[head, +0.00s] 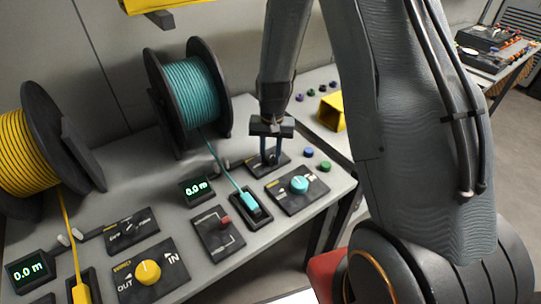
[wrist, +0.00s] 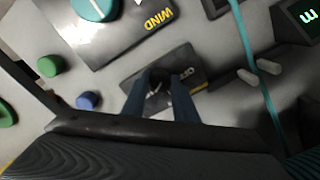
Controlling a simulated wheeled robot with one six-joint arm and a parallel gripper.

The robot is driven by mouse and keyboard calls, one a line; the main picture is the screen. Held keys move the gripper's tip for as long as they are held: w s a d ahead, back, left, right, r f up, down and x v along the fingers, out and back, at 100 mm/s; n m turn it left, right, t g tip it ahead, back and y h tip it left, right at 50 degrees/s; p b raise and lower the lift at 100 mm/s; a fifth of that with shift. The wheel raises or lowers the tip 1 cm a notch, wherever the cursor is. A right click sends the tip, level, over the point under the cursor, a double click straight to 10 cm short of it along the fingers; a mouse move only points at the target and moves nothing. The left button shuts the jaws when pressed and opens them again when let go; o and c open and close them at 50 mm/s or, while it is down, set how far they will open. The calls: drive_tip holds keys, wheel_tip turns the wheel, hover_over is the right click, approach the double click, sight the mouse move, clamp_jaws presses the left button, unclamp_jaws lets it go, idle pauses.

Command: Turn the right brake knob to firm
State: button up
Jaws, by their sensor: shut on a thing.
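The right brake knob (wrist: 157,92) is a small dark knob on a black panel (wrist: 203,70) with small markings that I cannot read fully. My gripper (head: 271,160) points down over this panel (head: 287,158), in front of the teal reel. In the wrist view its two bluish fingers (wrist: 158,105) stand on either side of the knob and are shut on it. The fingers hide part of the knob, so its exact setting cannot be told. In the head view the knob is mostly hidden by the gripper.
A teal cable reel (head: 190,88) stands behind, its cable running to a teal connector (head: 250,200). A panel with a teal knob (head: 299,184) sits close in front; blue (head: 309,153) and green (head: 325,166) buttons lie right. A yellow reel (head: 28,150) and yellow knob (head: 148,272) are left.

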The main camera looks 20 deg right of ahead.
sight(271, 158)
drive_tip(key=shift+w, duration=0.1)
drive_tip(key=o, duration=1.1)
drive_tip(key=shift+c, duration=0.2)
drive_tip(key=shift+d+r+b, duration=0.1)
drive_tip(key=shift+r+b, duration=0.8)
drive_tip(key=shift+r, duration=3.05)
drive_tip(key=s+r+n, duration=0.2)
drive_tip(key=s+r, duration=0.1)
drive_tip(key=s, duration=0.5)
drive_tip(key=s+r+n+t, duration=0.1)
drive_tip(key=s+r+n, duration=0.1)
drive_tip(key=s, duration=0.7)
drive_tip(key=shift+s+r, duration=0.2)
drive_tip(key=shift+r, duration=0.65)
